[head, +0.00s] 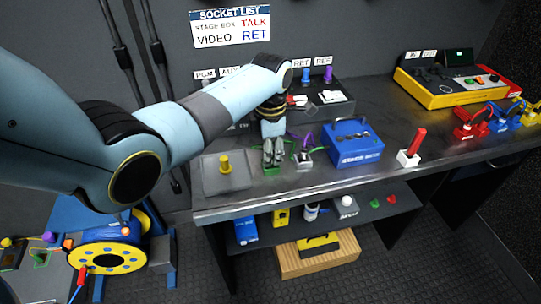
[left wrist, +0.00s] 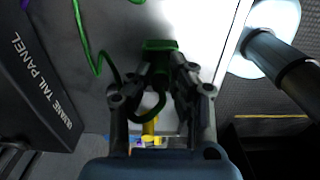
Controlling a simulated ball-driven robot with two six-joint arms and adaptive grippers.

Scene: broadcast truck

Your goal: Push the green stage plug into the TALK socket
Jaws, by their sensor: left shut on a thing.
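My left gripper (head: 272,156) points down just above the front of the dark desk. It is shut on the green plug (left wrist: 160,46), whose green end shows past the fingertips in the left wrist view. A green cable (left wrist: 91,58) loops from it. In the head view the plug is mostly hidden by the fingers. A socket panel (head: 335,106) stands at the back of the desk. My right gripper is not in view.
A grey plate with a yellow plug (head: 224,165) lies left of the gripper. A small grey block (head: 303,159), a blue stage box (head: 352,146) and a red-handled white block (head: 411,150) stand to the right. A wall sign (head: 230,27) lists STAGE BOX, TALK.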

